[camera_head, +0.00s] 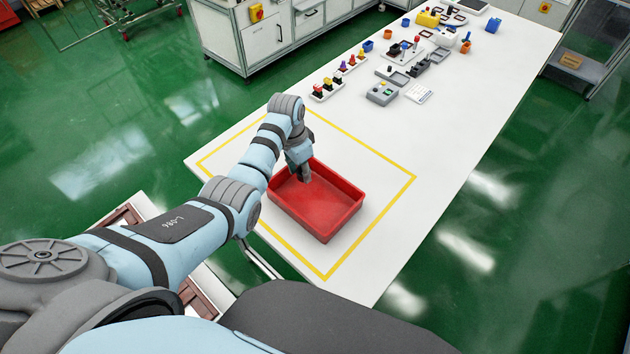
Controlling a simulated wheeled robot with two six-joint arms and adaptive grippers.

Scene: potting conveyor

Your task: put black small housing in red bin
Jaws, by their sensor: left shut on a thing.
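The red bin (325,222) is an open, shallow tray on the white table, inside a yellow outlined square. My left gripper (305,176) points down at the bin's far left part, overlapping its rim and interior in the picture. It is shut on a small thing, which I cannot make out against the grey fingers. I cannot tell whether the fingers touch the bin. No black small housing shows clearly in the bin; the visible part of its floor looks empty. My right gripper is not in view.
A row of coloured connectors (342,74), a grey box (382,94), a white card (418,93) and dark parts (419,66) lie farther along the table. A blue cup (368,46) stands by them. The table right of the bin is clear.

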